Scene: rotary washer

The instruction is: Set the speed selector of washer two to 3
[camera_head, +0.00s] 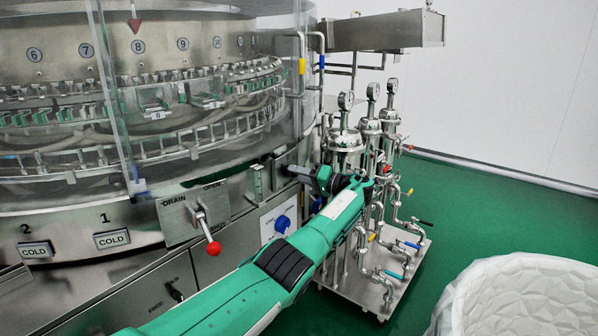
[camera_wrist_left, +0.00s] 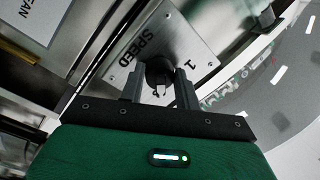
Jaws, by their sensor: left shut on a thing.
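The speed selector (camera_wrist_left: 158,70) is a dark round knob on a metal plate (camera_wrist_left: 143,55) marked "SPEED", with a "1" printed to its right in the left wrist view. My left gripper (camera_wrist_left: 160,90) is shut on this knob, one finger on each side of it. In the head view my left gripper (camera_head: 308,174) reaches the front panel of the washer (camera_head: 130,213), right of the drain lever. There the selector is hidden by the gripper. The knob's pointer and its setting cannot be read. My right gripper is not in view.
A drain lever with a red ball (camera_head: 214,248) sticks out left of my left arm. A blue knob (camera_head: 282,224) sits just above the forearm. Pipes with gauges (camera_head: 370,125) stand close on the right. A white bin (camera_head: 520,295) is at lower right, with green floor clear behind it.

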